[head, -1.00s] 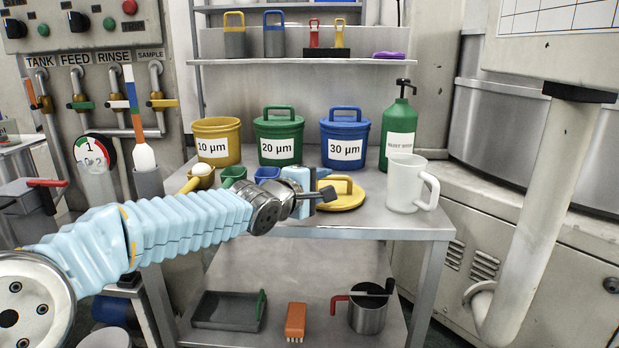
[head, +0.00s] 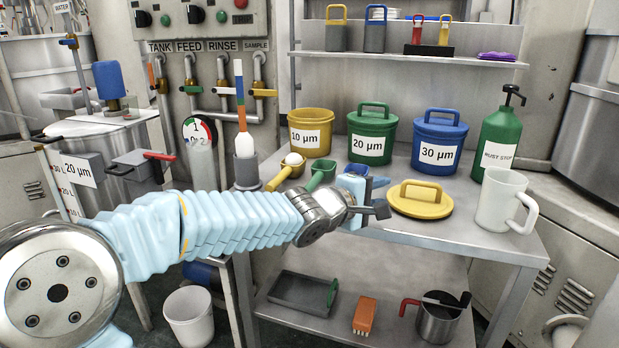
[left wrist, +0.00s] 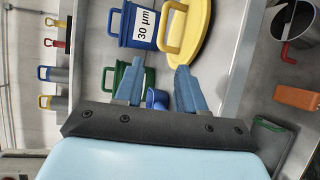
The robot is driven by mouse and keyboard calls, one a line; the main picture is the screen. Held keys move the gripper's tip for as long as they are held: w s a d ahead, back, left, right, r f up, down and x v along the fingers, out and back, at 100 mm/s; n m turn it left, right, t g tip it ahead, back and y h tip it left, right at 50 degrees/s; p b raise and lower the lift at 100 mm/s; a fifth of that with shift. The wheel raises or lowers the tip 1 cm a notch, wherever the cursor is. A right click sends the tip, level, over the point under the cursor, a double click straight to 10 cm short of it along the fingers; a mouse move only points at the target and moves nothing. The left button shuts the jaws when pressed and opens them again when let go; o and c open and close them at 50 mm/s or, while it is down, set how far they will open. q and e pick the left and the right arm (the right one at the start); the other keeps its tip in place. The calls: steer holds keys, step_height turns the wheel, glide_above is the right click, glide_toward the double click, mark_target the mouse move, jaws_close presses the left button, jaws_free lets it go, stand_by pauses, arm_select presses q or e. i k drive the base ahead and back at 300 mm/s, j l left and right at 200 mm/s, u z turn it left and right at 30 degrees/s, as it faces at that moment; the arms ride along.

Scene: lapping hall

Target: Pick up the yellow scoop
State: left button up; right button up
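The yellow scoop (head: 280,179) lies on the table in front of the yellow 10 µm bucket in the head view, with a white rounded lump (head: 293,159) at its bowl. A green scoop (head: 321,174) lies just right of it. A blue scoop is mostly hidden behind my left gripper (head: 384,197) in the head view; a blue piece shows between the fingers in the left wrist view (left wrist: 155,97). My left gripper is open and empty, right of the yellow scoop, near the table's front edge. The yellow scoop is not seen in the left wrist view. My right gripper is not in view.
Yellow (head: 311,138), green (head: 373,122) and blue (head: 439,128) buckets stand behind the scoops. A yellow lid (head: 421,207) lies right of my gripper. A white jug (head: 497,207) and green pump bottle (head: 498,143) stand farther right. A grey holder (head: 247,172) stands left.

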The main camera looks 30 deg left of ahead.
mark_target(293, 165)
steer(key=u, duration=1.25)
